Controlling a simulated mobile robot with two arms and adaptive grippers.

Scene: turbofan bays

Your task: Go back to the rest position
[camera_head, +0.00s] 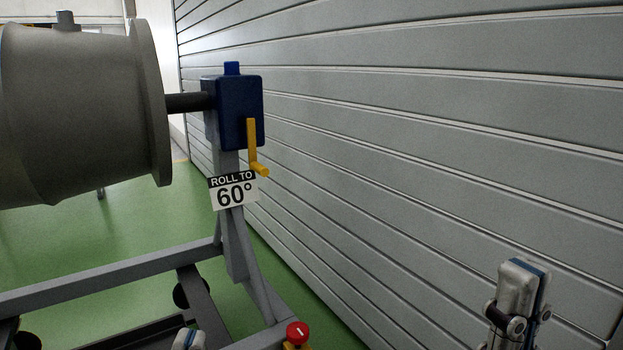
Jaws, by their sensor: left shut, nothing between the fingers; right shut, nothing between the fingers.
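My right gripper (522,268) is at the lower right, in front of the grey slatted wall. Its fingers are shut together and point up, with nothing between them. My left gripper (188,338) shows only its fingertips at the bottom edge, in front of the stand's frame. It is shut and empty; the rest of it is below the picture. Both grippers appear apart from the engine part and its crank.
A grey engine casing (85,110) hangs on a stand (110,273). A red knob (297,333) is low. The slatted wall (420,130) fills the right; green floor (110,235) lies behind.

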